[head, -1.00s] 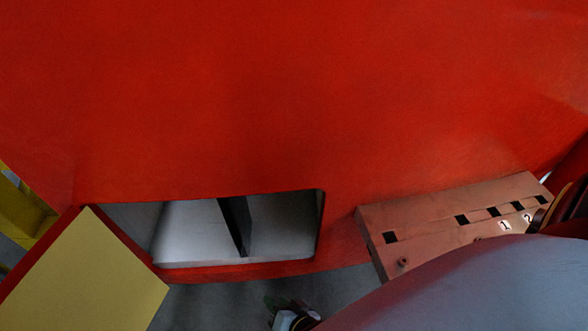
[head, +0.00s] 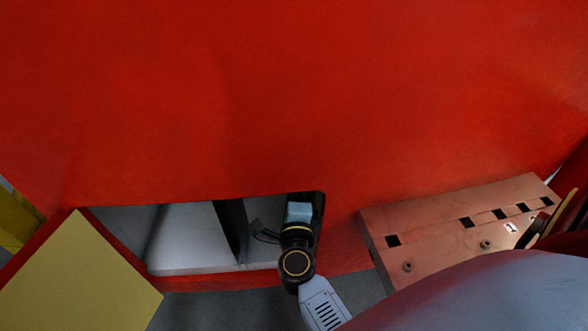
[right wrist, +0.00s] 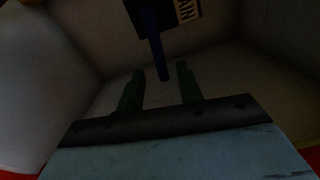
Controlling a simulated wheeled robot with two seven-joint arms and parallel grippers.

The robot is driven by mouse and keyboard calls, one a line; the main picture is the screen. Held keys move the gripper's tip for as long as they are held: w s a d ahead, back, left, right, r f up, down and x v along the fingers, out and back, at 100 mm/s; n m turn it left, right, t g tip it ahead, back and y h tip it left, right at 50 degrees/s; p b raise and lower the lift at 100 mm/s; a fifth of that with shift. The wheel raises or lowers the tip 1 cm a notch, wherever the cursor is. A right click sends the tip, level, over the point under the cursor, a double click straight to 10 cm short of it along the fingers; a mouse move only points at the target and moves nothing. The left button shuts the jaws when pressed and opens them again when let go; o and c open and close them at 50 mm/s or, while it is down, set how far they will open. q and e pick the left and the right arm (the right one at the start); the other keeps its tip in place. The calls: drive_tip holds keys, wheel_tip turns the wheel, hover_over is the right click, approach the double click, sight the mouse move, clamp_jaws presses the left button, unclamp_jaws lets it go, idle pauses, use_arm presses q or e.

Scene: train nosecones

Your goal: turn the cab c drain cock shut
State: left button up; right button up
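The drain cock's blue handle (right wrist: 154,45) hangs down in the right wrist view, in front of a dark plate (right wrist: 180,15) with a cut-off label ending "AIN". Its cab letter does not show. My right gripper (right wrist: 160,68) is open and empty, a finger on either side of the handle's lower end. I cannot tell whether either finger touches it. In the head view my right arm reaches into the hatch opening (head: 190,240) at its right end. The cock and fingertips are hidden there. My left gripper is not in view.
The hatch opening sits low in the red nosecone (head: 290,100), with a dark divider (head: 230,230) inside. An open yellow-faced door (head: 85,280) stands at the left. A copper-coloured slotted panel (head: 440,228) lies at the right. Pale walls close in around the gripper.

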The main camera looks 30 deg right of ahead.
drive_tip(key=x, duration=0.6)
drive_tip(key=shift+w+d, duration=0.1)
drive_tip(key=shift+w, duration=0.1)
drive_tip(key=shift+c, duration=0.2)
clamp_jaws()
